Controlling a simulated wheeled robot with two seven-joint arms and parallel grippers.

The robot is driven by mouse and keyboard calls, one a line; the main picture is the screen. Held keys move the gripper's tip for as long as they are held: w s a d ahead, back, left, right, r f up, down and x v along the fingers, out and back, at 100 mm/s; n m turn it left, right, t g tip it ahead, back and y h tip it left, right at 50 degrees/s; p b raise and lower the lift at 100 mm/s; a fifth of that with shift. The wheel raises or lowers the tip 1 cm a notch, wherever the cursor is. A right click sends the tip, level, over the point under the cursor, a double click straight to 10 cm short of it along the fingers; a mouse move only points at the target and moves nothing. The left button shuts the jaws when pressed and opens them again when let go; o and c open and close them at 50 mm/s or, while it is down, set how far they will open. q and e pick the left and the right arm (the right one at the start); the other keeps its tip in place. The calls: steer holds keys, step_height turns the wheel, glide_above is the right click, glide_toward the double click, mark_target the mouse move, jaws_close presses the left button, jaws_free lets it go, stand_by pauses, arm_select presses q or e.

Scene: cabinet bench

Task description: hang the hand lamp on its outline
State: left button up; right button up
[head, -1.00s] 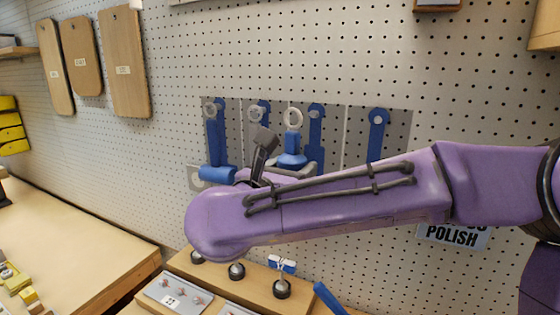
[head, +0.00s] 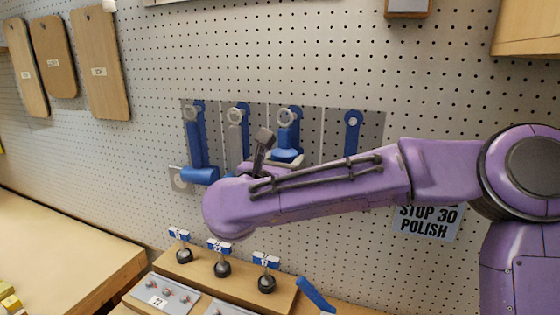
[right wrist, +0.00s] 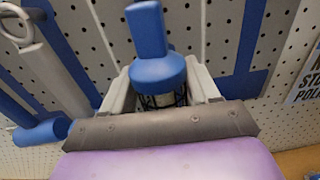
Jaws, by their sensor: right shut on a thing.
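The hand lamp (head: 287,139) is blue with a pale ring at its top. It is upright in front of the grey tool panel (head: 371,150), overlapping a blue outline (head: 297,111) that shows just behind it. I cannot tell whether its ring is on a peg. My right gripper (head: 285,161) is shut on the lamp low down; my forearm hides part of the gripper. In the right wrist view the lamp's blue body (right wrist: 155,68) stands between the two pale fingers, its dark cage toward the palm. My left gripper is not in view.
A grey tool (head: 235,128) hangs left of the lamp, beside a blue tool shape (head: 195,140). A bare blue outline (head: 352,125) is to the right. A polish sign (head: 428,222) is under my arm. A wooden stand (head: 205,268) with several knobs is below.

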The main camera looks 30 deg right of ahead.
steer(key=shift+w+d+r+p, duration=0.15)
steer(key=shift+w+d+p, duration=0.35)
steer(key=shift+p, duration=0.15)
steer(key=shift+w+d+f+b, duration=0.1)
steer(key=shift+d+f+b, duration=0.05)
steer(key=shift+f+b, duration=0.5)
steer(key=shift+w+d+b, duration=0.25)
steer(key=shift+w+b, duration=0.05)
steer(key=shift+b, duration=0.45)
steer(key=shift+r, duration=0.15)
steer(key=o, duration=1.4)
steer(key=shift+s, duration=0.1)
